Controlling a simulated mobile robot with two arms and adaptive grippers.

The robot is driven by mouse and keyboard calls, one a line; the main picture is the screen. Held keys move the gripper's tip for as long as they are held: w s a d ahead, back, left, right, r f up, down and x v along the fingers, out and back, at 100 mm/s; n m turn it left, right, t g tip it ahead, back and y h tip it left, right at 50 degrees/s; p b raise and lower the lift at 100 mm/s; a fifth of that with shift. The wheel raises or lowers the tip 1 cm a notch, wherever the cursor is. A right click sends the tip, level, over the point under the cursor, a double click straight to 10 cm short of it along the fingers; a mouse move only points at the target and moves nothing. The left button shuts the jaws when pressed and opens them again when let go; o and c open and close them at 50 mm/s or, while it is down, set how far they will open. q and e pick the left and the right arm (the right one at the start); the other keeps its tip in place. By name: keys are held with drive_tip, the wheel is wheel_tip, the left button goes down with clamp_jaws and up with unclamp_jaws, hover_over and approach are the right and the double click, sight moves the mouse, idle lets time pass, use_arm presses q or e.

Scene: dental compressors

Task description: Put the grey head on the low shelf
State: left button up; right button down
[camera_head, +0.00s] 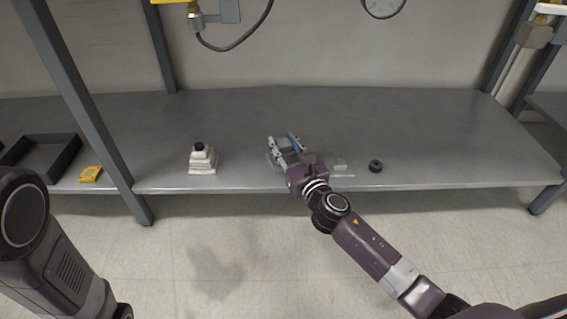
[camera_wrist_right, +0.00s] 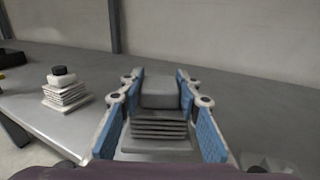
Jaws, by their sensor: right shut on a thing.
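The grey head (camera_wrist_right: 160,128), a finned block with a smooth top, sits between the blue-padded fingers of my right gripper (camera_wrist_right: 160,110) in the right wrist view. My right gripper (camera_head: 285,144) is shut on it over the front middle of the low grey shelf (camera_head: 420,125) in the head view. The fingers hide much of the head there. I cannot tell whether its base touches the shelf. My left arm shows at the lower left, but its gripper is out of view.
A white finned head (camera_head: 203,160) with a black cap stands left of my right gripper. A black tray (camera_head: 65,158) and a yellow block (camera_head: 90,174) lie beyond the left post (camera_head: 85,100). A black round part (camera_head: 375,166) lies to the right. The shelf's right side is mostly clear.

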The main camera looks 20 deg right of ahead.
sight(288, 162)
drive_tip(key=shift+f+b, duration=1.85)
drive_tip(key=shift+f, duration=0.45)
drive_tip(key=shift+r, duration=0.15)
drive_tip(key=c, duration=1.4)
unclamp_jaws()
drive_tip(key=shift+f, duration=0.2)
drive_tip(key=shift+c, duration=0.2)
drive_tip(key=shift+s+r, duration=0.1)
drive_tip(key=s+d+p, duration=0.1)
drive_tip(key=s+p, duration=0.2)
drive_tip(key=s, duration=0.8)
drive_tip(key=shift+s+d, duration=0.2)
drive_tip(key=shift+s, duration=0.15)
